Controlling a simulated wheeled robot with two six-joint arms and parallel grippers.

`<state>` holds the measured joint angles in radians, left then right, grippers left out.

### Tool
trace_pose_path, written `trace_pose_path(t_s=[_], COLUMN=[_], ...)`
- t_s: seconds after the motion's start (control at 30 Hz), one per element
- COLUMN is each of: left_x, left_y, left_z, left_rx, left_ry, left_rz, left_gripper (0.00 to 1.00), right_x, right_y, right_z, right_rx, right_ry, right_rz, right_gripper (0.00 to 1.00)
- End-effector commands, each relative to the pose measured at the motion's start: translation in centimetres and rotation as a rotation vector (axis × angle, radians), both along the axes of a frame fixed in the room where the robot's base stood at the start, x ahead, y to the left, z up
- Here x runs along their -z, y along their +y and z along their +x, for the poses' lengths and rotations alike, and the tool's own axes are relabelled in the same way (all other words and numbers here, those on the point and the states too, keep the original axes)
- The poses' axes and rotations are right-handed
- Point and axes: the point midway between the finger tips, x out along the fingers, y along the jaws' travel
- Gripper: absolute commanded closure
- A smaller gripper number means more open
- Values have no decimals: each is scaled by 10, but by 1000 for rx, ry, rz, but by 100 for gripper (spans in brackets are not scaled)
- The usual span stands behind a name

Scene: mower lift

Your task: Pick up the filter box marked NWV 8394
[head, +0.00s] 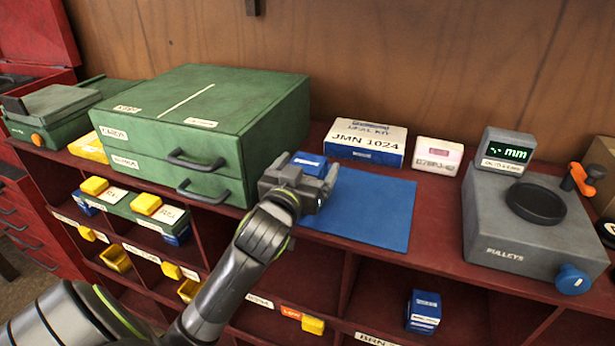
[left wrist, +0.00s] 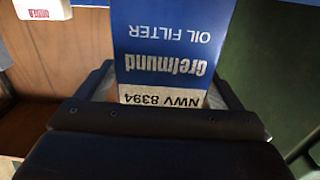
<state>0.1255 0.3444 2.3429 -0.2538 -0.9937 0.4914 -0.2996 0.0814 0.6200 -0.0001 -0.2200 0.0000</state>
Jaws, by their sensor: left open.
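The filter box (head: 309,160) is blue and white and stands at the back left of the blue mat (head: 372,212), partly hidden behind my left gripper (head: 318,186). In the left wrist view, the box (left wrist: 165,45) fills the middle and its label reads NWV 8394 upside down, below "Grelmund" and "OIL FILTER". My left gripper (left wrist: 165,95) is open, with a finger on each side of the box. I cannot tell whether the fingers touch it. My right gripper is not in view.
A green drawer cabinet (head: 205,125) stands close left of the box. A JMN 1024 carton (head: 366,143) and a small white box (head: 438,155) stand behind the mat. A grey pulley gauge (head: 525,215) is at right. Another blue box (head: 424,312) sits on a lower shelf.

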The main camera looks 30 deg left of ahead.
Motion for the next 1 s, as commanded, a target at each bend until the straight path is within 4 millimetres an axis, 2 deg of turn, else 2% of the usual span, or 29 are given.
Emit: trace_pose_path(t_s=[0.3,0.73,1.0], left_x=[0,1,-4], left_y=[1,1,1], left_z=[4,4,4], left_rx=[0,0,1], left_ry=[0,0,-4], left_rz=[0,0,1], left_gripper=[14,70,70], right_x=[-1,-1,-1], right_y=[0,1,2], right_z=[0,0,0], right_rx=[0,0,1], right_ry=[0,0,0], right_rz=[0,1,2], right_gripper=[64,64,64])
